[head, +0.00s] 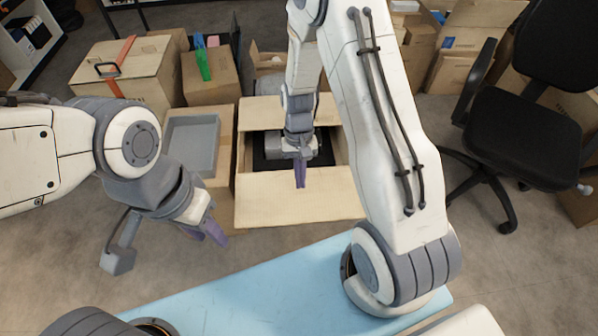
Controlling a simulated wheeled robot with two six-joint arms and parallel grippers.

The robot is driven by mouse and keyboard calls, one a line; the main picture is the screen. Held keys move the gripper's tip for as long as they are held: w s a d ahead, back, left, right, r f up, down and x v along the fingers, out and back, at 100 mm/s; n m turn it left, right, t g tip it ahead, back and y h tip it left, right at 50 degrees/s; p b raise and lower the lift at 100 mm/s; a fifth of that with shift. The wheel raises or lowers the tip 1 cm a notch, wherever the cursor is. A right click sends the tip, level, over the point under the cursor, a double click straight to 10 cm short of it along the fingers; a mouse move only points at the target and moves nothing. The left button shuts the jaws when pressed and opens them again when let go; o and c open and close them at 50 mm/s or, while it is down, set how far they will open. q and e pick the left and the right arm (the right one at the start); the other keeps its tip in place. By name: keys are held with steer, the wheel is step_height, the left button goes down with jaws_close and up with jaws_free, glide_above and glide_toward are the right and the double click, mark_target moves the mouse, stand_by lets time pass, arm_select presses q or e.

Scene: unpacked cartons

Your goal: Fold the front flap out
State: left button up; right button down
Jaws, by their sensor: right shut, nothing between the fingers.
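An open carton stands at the centre, with a dark interior (262,152) and a pale back flap (262,110). Its pale front flap (290,205) shows as a broad panel on my side of the opening; its exact angle is hard to tell. My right gripper (300,184) is shut and empty, pointing down, with its purple fingertips over the flap's inner part near the opening. Contact cannot be made out. My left gripper (207,234) looks open and empty, to the left of the flap and apart from it. My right arm hides part of the carton's right side.
A grey tray (192,143) sits on a carton to the left. A closed carton with an orange strap (135,75) stands behind it. A black office chair (525,130) is at right. A light blue surface (260,295) lies in front.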

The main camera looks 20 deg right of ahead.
mark_target(300, 207)
step_height(300, 207, down, 14)
steer(key=b, duration=1.5)
steer(key=shift+f, duration=0.6)
step_height(300, 207, up, 11)
steer(key=p, duration=1.1)
steer(key=shift+s, duration=0.15)
steer(key=shift+a+r, duration=0.1)
